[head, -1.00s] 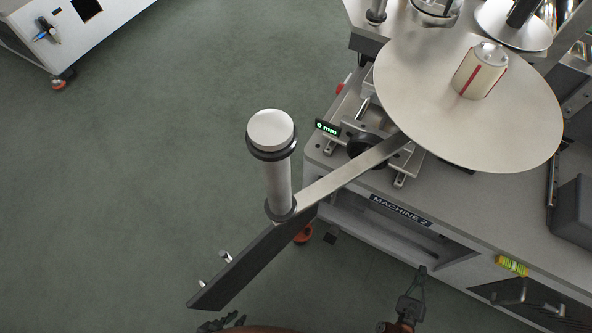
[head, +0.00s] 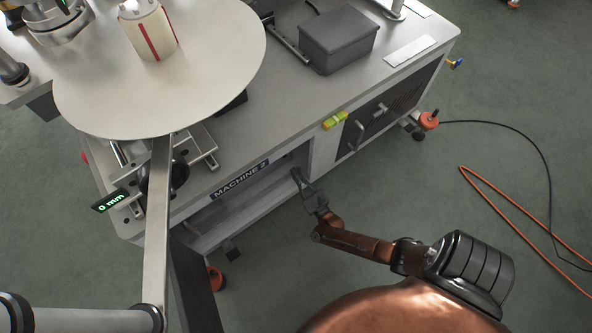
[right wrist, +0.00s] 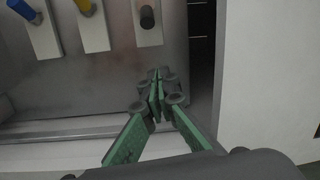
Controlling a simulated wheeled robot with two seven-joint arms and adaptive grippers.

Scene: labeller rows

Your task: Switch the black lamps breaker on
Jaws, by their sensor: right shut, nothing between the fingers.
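The black breaker lever (right wrist: 147,17) is a short dark stub on a white plate at the top of the right wrist view. It is the rightmost of three levers, beside a yellow lever (right wrist: 84,5) and a blue lever (right wrist: 22,9). Its label and its on or off position cannot be made out. My right gripper (right wrist: 156,76) is shut and empty, below the black lever in that picture and apart from it. In the head view my right gripper (head: 299,176) is at the right end of the front recess of Machine 2. My left gripper is out of view.
The MACHINE 2 label (head: 240,179) sits above the recess. A pale wall (right wrist: 268,75) stands close right of my gripper in the wrist view. A yellow-green block (head: 335,120) and vented door (head: 385,110) are to the right. An orange cable (head: 500,210) lies on the floor.

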